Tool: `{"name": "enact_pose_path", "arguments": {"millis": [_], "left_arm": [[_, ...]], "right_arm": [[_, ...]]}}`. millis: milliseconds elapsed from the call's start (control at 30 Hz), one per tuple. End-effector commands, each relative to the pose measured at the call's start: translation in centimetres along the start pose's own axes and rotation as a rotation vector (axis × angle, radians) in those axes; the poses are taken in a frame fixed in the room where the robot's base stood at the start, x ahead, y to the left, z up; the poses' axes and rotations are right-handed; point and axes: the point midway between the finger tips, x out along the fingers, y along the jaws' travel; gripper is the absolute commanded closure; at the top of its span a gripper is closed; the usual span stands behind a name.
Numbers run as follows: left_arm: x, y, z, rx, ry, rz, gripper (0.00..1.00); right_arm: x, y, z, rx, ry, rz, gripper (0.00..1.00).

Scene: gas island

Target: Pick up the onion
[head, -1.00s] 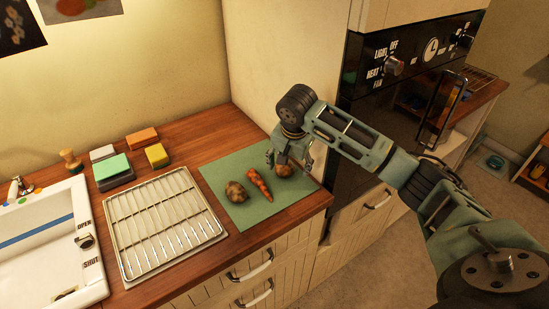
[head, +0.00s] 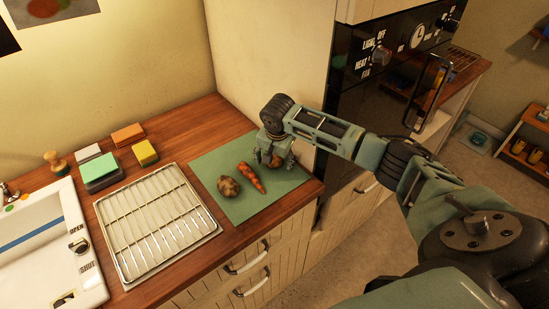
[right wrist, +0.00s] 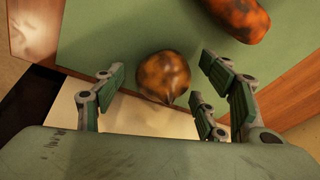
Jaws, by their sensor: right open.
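The onion (head: 274,160) is round and brown-orange. It lies on the right part of the green mat (head: 232,158), partly hidden by my right gripper (head: 276,158) in the head view. In the right wrist view, the onion (right wrist: 163,77) sits between the spread fingers of my right gripper (right wrist: 158,82), and I see a gap on each side of it. The right gripper is open and comes from above. My left gripper is not in view.
A carrot (head: 251,177) lies close left of the onion, and a potato (head: 229,187) lies beyond it. A wire rack on a tray (head: 157,222), several sponges (head: 128,135) and a sink (head: 40,240) are further left. The tall cabinet side (head: 265,65) stands close behind the gripper.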

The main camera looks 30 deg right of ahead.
Motion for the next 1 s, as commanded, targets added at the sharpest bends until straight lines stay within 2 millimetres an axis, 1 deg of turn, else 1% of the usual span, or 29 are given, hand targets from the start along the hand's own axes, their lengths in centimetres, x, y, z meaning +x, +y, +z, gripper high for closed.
{"name": "enact_pose_path", "arguments": {"millis": [33,133,267,500,667,700,900,1000], "left_arm": [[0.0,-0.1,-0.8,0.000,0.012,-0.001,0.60],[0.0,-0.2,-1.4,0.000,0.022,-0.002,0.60],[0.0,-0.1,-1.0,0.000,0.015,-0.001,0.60],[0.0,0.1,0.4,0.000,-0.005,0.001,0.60],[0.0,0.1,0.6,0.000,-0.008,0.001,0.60],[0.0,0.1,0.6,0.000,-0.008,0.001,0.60],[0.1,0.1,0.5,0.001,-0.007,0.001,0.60],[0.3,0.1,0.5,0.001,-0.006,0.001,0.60]], "right_arm": [[0.0,0.0,0.0,0.000,0.000,0.000,0.34],[0.0,0.0,0.0,0.000,0.000,0.000,0.35],[0.0,0.0,0.0,0.000,0.000,0.000,0.47],[0.0,0.0,0.0,0.000,-0.001,0.000,0.68],[0.0,0.0,0.0,0.000,-0.001,0.000,0.82],[-0.1,0.0,0.0,0.000,0.000,0.000,0.83],[-0.1,0.0,0.0,0.000,0.000,-0.001,0.83],[-0.8,-0.2,-0.2,0.001,0.001,-0.004,0.83]]}}
